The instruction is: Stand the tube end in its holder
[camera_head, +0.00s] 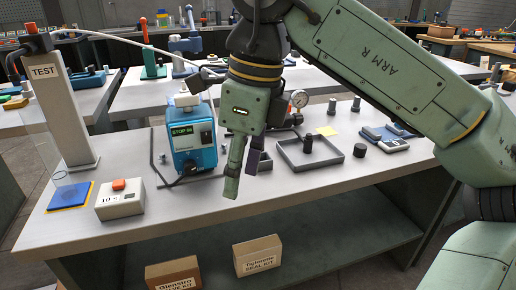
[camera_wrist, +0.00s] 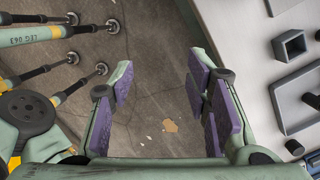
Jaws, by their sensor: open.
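A pale thin tube (camera_head: 130,38) runs from the orange-capped top of the grey TEST post (camera_head: 50,100) to the right, toward the blue pump (camera_head: 193,140) marked STOP. Its far end is lost near the pump top and my gripper, so I cannot tell where the tube end rests. A small square open socket (camera_wrist: 292,44) stands on the bench in the wrist view; I cannot confirm it is the holder. My gripper (camera_head: 242,183) hangs in front of the bench's middle, fingers down. In the wrist view its fingers (camera_wrist: 160,75) are apart, with only floor between them.
A grey tray (camera_head: 285,150) holding a dark knob sits right of my gripper. A gauge (camera_head: 299,99) stands behind it. A white box with an orange button (camera_head: 120,198) and a blue pad (camera_head: 70,194) are at the left. The bench front (camera_head: 240,198) is mostly clear.

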